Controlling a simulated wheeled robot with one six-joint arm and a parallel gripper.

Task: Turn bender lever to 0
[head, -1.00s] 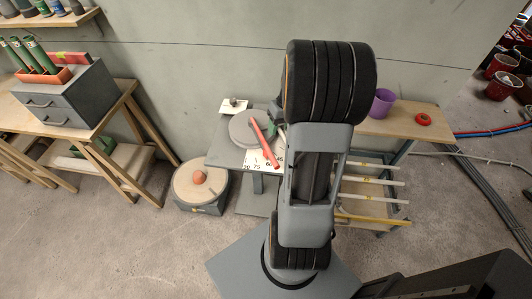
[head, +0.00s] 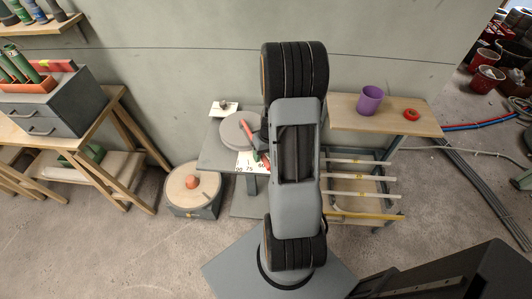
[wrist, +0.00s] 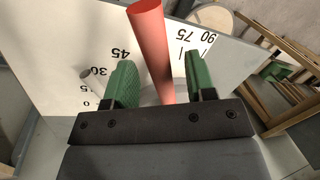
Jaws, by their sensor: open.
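The red bender lever (wrist: 152,45) stands between the two green fingers of my gripper (wrist: 160,85) in the wrist view. The fingers are open, with a gap on both sides of the lever. In the head view the lever (head: 247,131) is partly hidden by my arm and gripper. It lies over a white scale plate (wrist: 58,50) marked 0, 15, 30, 45, 75 and 90. The lever passes between the 45 and 75 marks. The bender's round grey disc (head: 235,132) sits on a grey stand (head: 212,155).
A small grey peg (wrist: 89,77) stands by the 15 and 30 marks. A round drum (head: 183,190) with an orange ball knob (head: 192,182) stands left of the bender. A cart with a purple cup (head: 369,100) and red ring (head: 411,114) stands right.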

